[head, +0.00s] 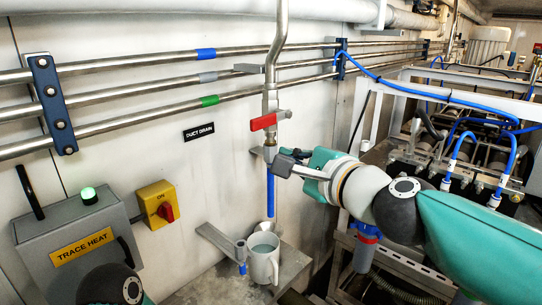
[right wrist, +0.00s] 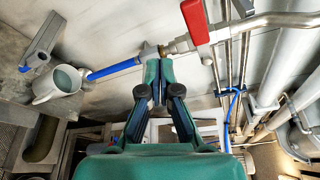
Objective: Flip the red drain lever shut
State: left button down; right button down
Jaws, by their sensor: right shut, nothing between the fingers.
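The red drain lever (head: 263,122) sits on a metal valve on the vertical pipe, by the DUCT DRAIN label (head: 199,131). It points left, roughly across the pipe, tilted slightly. In the right wrist view the red lever (right wrist: 195,22) is at the top, beyond the fingertips. My right gripper (head: 276,158) is shut and empty, just below the lever, close to the valve's lower end. Its fingers (right wrist: 159,75) come together in the right wrist view, apart from the lever; whether they touch the valve's lower fitting is unclear. My left gripper is out of view.
A blue tube or stream (head: 270,195) runs down from the valve to a white jug (head: 262,262) holding liquid. A metal bracket (head: 218,240) is beside it. Horizontal pipes (head: 130,90) cross behind. A TRACE HEAT box (head: 75,245) and yellow switch (head: 158,203) are left.

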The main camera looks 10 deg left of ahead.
jog(key=s+d, duration=0.1)
jog(key=s+d+r, duration=0.1)
jog(key=d, duration=0.1)
jog(key=shift+d+r, duration=0.1)
